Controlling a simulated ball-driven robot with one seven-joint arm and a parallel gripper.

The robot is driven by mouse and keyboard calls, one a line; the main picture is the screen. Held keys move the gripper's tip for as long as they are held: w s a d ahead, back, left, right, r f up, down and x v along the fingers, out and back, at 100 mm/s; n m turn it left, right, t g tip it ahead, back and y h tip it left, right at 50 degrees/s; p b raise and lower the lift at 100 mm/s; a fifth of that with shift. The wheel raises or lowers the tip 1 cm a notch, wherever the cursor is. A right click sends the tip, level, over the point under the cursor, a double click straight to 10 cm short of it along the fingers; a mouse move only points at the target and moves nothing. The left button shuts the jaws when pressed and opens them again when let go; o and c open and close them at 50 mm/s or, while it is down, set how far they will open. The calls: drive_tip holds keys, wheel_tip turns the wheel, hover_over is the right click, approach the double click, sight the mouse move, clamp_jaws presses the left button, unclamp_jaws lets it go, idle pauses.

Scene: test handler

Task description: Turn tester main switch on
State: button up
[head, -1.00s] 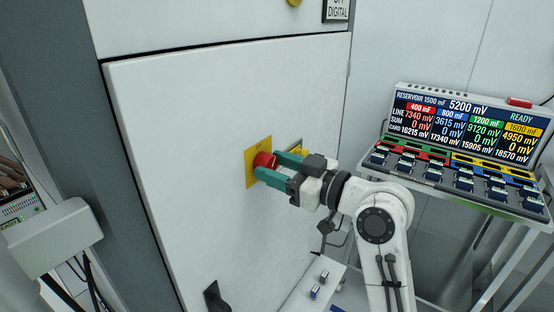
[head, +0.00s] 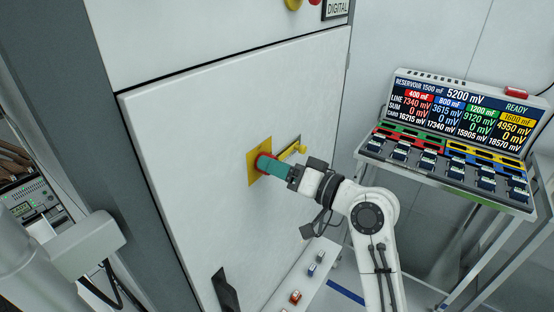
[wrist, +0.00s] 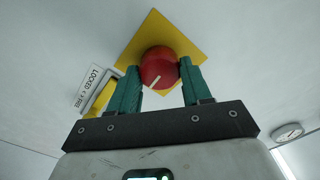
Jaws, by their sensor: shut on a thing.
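The main switch is a round red knob (wrist: 158,66) with a white pointer mark, on a yellow plate (head: 252,174) on the white cabinet door (head: 190,125). The plate also shows in the wrist view (wrist: 190,32). My gripper (head: 264,163) has teal fingers and is at the knob; in the wrist view my gripper (wrist: 158,80) has one finger on each side of the knob, shut on it. In the head view the fingers hide most of the knob. The pointer mark slants toward the lower left in the wrist view.
A yellow handle (head: 291,152) sits on the door just right of the plate, with a "LOCKED" label (wrist: 90,83) near it. A black door handle (head: 224,290) is lower down. A tester console (head: 462,120) stands on a cart at the right.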

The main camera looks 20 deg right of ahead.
drive_tip(key=shift+m+p, duration=0.3)
drive_tip(key=shift+m, duration=0.3)
drive_tip(key=o, duration=1.1)
drive_tip(key=shift+c, duration=0.2)
drive_tip(key=shift+d, duration=0.1)
drive_tip(key=b+v, duration=0.2)
drive_tip(key=v, duration=0.8)
drive_tip(key=shift+s+d, duration=0.15)
drive_tip(key=shift+s, duration=0.2)
